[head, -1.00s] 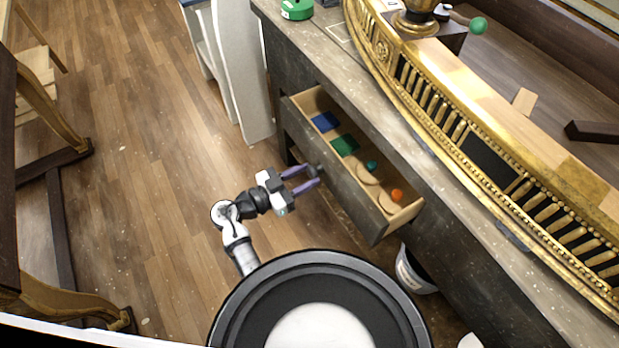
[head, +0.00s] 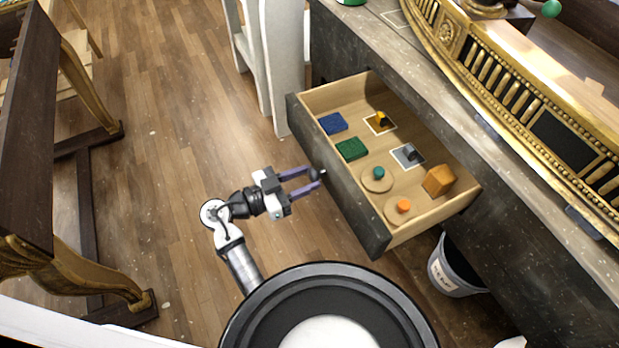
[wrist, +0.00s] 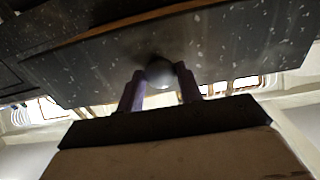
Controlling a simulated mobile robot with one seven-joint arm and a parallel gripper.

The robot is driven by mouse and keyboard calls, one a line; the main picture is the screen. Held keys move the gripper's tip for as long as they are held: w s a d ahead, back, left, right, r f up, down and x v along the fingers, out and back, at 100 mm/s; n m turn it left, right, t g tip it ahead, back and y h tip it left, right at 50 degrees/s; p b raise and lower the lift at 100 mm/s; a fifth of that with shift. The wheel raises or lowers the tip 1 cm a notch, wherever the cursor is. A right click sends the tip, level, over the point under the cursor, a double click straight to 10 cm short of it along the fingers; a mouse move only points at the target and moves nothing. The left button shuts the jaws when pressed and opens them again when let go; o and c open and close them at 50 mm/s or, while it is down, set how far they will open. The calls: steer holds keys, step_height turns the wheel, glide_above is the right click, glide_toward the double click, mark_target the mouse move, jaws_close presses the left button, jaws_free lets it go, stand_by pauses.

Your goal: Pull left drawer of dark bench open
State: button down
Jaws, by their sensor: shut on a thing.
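The left drawer (head: 345,191) of the dark bench (head: 350,47) stands well out, its wooden inside open to view. My gripper (head: 315,180) is at the drawer front, its two purple fingers shut on a round dark knob (head: 322,173). In the wrist view the knob (wrist: 159,72) sits between the fingertips, against the speckled dark drawer front (wrist: 225,50).
A bucket (head: 452,270) stands on the floor right of the drawer. Wooden floor (head: 190,110) lies clear to the left.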

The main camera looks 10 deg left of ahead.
steer(key=shift+s+a, duration=0.1)
steer(key=shift+a, duration=0.05)
steer(key=c, duration=0.9)
jaws_free()
steer(key=shift+c, duration=0.2)
steer(key=b+v, duration=0.8)
steer(key=v, duration=0.4)
